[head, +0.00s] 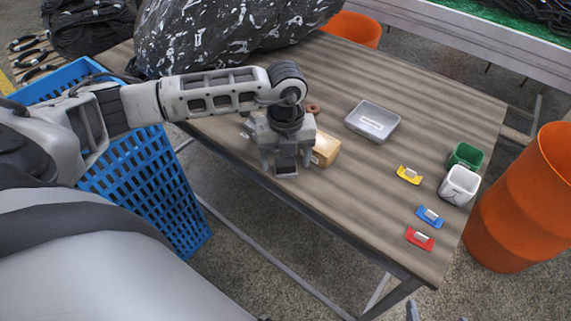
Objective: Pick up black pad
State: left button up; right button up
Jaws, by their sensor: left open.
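My left gripper (286,164) points down over the near long edge of the wooden table, with its jaws open. A dark patch shows between its fingers; I cannot tell if this is the black pad or part of the gripper. No other black pad shows clearly. A yellow pad (409,176), a blue pad (430,217) and a red pad (419,238), each with a small pale grip on top, lie toward the right end of the table. My right gripper is not in view.
A cardboard box (326,150) stands close beside the left gripper. A grey tray (373,121), a green cup (466,156) and a white cup (459,185) stand on the table (350,195). A large dark wrapped bundle (215,35) covers its far left. Orange barrel (525,205) and blue crate (150,190) flank it.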

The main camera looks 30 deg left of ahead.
pick_arm(q)
jog(key=shift+f, duration=0.7)
jog(key=c, duration=1.1)
jog(key=shift+r, duration=0.15)
jog(key=shift+c, duration=0.2)
jog(key=shift+r, duration=0.3)
notch_tip(320, 180, up, 2)
jog(key=shift+r, duration=0.1)
jog(key=s+d+r, duration=0.7)
jog(key=s+r, duration=0.3)
jog(key=s, duration=0.2)
jog(key=shift+d+b, duration=0.15)
jog(key=shift+b, duration=0.2)
